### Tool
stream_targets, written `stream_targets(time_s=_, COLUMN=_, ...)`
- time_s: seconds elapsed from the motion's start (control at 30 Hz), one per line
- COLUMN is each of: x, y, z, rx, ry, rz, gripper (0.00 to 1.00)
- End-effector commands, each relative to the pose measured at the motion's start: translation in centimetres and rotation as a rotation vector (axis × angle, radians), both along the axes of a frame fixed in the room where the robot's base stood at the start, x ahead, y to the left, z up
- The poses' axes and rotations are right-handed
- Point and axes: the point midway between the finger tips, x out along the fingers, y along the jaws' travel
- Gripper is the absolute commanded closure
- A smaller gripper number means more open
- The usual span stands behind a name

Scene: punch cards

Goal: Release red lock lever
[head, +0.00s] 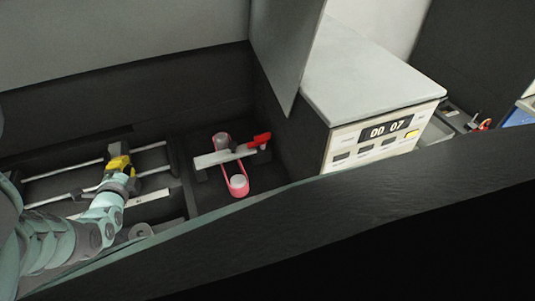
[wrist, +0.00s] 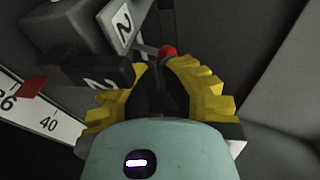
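A lever with a red round knob (wrist: 167,52) shows in the wrist view, just beyond my gripper's fingertips and nearer the right finger. I cannot tell whether the fingers touch it. My gripper (head: 119,165), with yellow fingers, is low over the metal rails in the head view. It also shows in the wrist view (wrist: 161,66), where the dark inner sides of the fingers lie close together and their gap is hard to make out. In the head view, a red handle (head: 260,140) lies on a light metal bar (head: 218,157), well right of my gripper.
A dark block marked 2 (wrist: 87,30) and a black part (wrist: 96,70) crowd the left finger. A white scale (wrist: 45,117) with a red marker (wrist: 33,86) lies left. A pink band (head: 243,170) loops around rollers. A counter box (head: 375,135) reads 00 07.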

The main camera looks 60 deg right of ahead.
Motion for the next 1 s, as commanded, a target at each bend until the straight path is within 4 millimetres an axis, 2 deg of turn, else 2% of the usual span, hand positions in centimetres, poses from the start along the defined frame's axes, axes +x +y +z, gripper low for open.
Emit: stream_targets(time_s=1.0, x=0.47, y=-0.65, z=0.64, rx=0.051, ry=0.076, rz=-0.005, gripper=1.0)
